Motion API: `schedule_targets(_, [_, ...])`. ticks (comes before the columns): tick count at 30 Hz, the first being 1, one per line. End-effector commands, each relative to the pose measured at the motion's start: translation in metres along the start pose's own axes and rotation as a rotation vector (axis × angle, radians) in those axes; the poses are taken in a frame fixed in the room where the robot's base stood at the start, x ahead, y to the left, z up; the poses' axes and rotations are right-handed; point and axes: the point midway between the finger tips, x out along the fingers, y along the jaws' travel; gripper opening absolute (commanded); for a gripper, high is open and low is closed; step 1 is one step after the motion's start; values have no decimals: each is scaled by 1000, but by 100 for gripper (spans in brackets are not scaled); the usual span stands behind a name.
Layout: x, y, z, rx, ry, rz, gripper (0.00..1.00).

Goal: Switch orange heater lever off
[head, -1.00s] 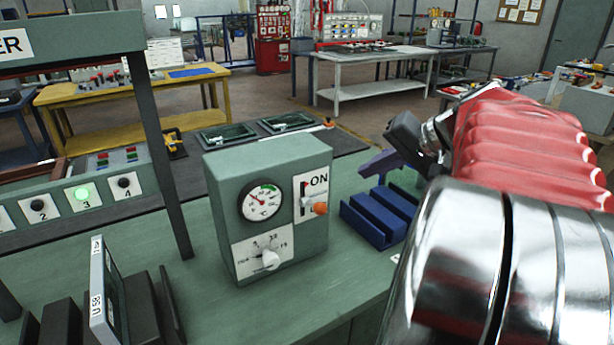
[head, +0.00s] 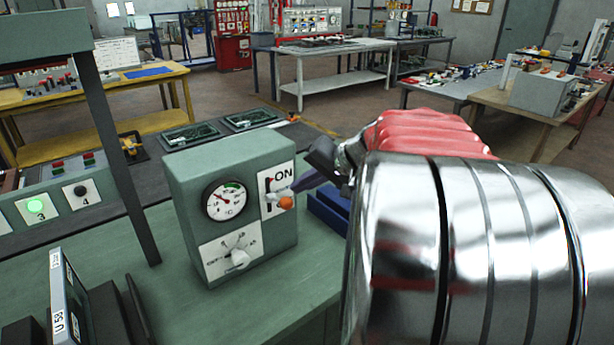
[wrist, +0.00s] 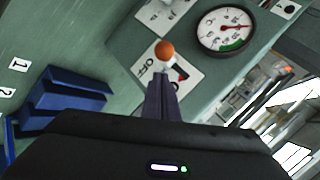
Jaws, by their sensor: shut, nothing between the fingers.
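The green heater box (head: 180,185) stands on the bench in the head view. Its white lever plate (head: 270,174) reads ON at the top; the wrist view shows OFF on that plate (wrist: 148,66). The orange lever knob (head: 286,202) sticks out from the lower part of the plate, and the wrist view shows the knob (wrist: 165,50) just beyond my fingertips. My gripper (head: 290,188) is shut and empty, its tips close to the lever on the ON side of the knob. I cannot tell whether they touch it.
A gauge (head: 227,200) and a white rotary knob (head: 238,258) sit on the box front. A blue holder (head: 328,208) lies behind my gripper, right of the box. A dark frame post (head: 122,170) rises on the left. The bench in front of the box is clear.

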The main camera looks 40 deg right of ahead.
Motion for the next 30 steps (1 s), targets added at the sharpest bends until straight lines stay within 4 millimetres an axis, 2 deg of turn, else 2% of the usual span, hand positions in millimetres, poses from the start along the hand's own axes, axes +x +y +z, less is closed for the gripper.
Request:
schedule_targets(4, [3, 0, 11, 0, 0, 0, 0])
schedule_targets(15, [4, -2, 17, -1, 0, 0, 0])
schedule_targets(30, [-2, 12, 12, 6, 40, -28, 0])
